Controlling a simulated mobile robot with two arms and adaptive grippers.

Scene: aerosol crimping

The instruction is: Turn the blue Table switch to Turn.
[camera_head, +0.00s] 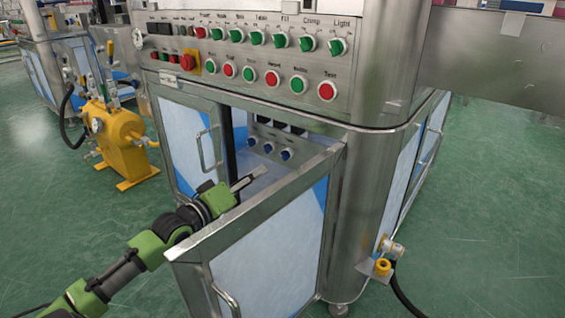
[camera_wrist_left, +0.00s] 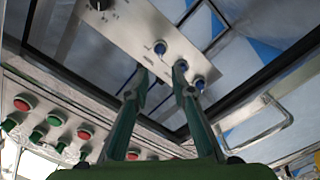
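Three blue switches (camera_head: 268,148) sit in a row on a small grey panel inside the open cabinet. They also show in the left wrist view (camera_wrist_left: 160,47). Their labels are too small to read, so I cannot tell which one is Table or where it points. My left gripper (camera_head: 258,174) is at the cabinet opening, below and in front of the switches. In the left wrist view its two fingers (camera_wrist_left: 163,72) are apart with nothing held between them. The right fingertip overlaps the middle blue switch in that view; I cannot tell whether they touch. My right gripper is out of view.
Above is a panel (camera_head: 255,60) of green switches and red and green buttons. A yellow machine (camera_head: 122,145) stands at the left.

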